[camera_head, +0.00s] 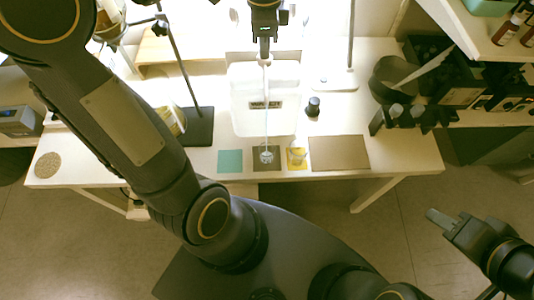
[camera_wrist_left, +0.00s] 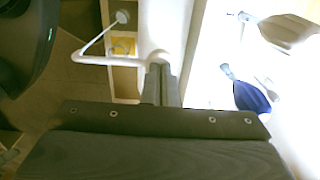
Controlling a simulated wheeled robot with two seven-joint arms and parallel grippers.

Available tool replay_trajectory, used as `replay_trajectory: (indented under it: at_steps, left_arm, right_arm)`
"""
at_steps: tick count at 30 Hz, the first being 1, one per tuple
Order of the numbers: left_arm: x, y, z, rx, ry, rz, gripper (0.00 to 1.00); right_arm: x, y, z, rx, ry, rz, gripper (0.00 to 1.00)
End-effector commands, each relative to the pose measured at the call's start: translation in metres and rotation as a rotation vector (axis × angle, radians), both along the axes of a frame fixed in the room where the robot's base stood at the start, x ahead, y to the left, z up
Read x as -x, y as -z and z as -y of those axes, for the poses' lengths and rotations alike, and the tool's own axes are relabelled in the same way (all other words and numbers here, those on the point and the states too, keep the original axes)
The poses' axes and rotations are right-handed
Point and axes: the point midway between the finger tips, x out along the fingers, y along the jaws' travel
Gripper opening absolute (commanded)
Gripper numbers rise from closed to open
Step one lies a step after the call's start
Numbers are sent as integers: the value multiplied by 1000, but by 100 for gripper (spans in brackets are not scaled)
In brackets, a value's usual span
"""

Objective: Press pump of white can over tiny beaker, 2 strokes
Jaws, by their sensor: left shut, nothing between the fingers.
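The white can (camera_head: 282,84) is a wide container with a dark label, standing on the table. My left gripper (camera_head: 265,57) is shut, with its fingertips at the pump top; in the left wrist view its fingers (camera_wrist_left: 160,84) meet the base of the white spout (camera_wrist_left: 100,60). A small clear beaker (camera_head: 266,155) stands on a brown mat in front of the can and also shows in the left wrist view (camera_wrist_left: 122,16). A thin pale line, like a stream, runs from the spout to the beaker. My right gripper (camera_head: 445,219) is off the table at lower right; its jaw gap is unclear.
Another glass vessel (camera_head: 297,157) stands on a yellow mat beside the beaker. A teal mat (camera_head: 230,161) and a larger brown mat (camera_head: 340,153) are bare. A small dark bottle (camera_head: 313,107) stands right of the can. Stands with rods flank it.

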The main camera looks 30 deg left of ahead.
Motion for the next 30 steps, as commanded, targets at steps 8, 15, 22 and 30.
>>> replay_trajectory:
  at_steps: [8, 15, 22, 30]
  left_arm:
    - [1, 8, 0, 0, 0, -4, 0]
    - [1, 4, 0, 0, 0, -6, 0]
    - [1, -10, 0, 1, 0, -7, 0]
    - [0, -24, 0, 0, 0, -4, 0]
  right_arm:
    - [0, 4, 0, 0, 0, 0, 36]
    - [0, 0, 0, 0, 0, 0, 36]
    - [0, -13, 0, 0, 0, 0, 36]
    - [0, -25, 0, 0, 0, 0, 36]
